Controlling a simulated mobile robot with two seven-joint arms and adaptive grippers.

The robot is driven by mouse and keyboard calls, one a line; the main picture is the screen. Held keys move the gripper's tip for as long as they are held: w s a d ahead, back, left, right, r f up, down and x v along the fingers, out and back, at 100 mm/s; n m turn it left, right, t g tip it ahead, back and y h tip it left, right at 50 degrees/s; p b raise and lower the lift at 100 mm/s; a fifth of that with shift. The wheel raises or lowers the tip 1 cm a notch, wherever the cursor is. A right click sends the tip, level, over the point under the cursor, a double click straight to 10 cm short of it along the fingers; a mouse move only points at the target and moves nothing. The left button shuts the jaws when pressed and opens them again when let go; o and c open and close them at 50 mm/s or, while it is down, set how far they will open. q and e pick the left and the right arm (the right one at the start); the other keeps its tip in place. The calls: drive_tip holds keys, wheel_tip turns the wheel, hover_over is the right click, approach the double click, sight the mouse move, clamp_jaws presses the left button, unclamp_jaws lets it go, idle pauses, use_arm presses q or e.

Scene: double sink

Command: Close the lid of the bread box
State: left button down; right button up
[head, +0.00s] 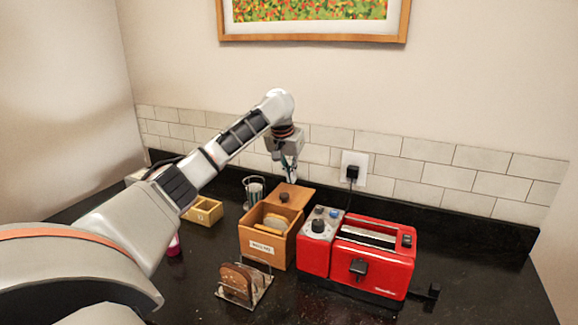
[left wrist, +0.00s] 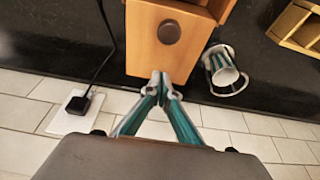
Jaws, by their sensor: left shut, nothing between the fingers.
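The wooden bread box (head: 259,253) stands on the dark counter with a white label on its front. Its top is open at the front, and bread (head: 275,222) shows inside. The lid (head: 301,192), with a dark round knob (head: 284,197), is at the back of the box. In the left wrist view the lid (left wrist: 143,46) and knob (left wrist: 169,32) fill the top middle. My left gripper (head: 291,180) is shut and empty, just behind the lid.
A red toaster (head: 372,260) stands close to the right of the box. A toast rack (head: 243,284) with bread slices stands in front. A glass holder (head: 254,190) and a small wooden organizer (head: 204,211) are at left. The tiled wall and a plugged-in cord (head: 351,175) are behind.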

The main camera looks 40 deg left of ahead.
use_arm(q)
drive_tip(key=shift+x, duration=1.1)
drive_tip(key=shift+s+d, duration=0.3)
drive_tip(key=shift+s, duration=0.65)
drive_tip(key=shift+s+d, duration=0.25)
drive_tip(key=shift+s, duration=0.7)
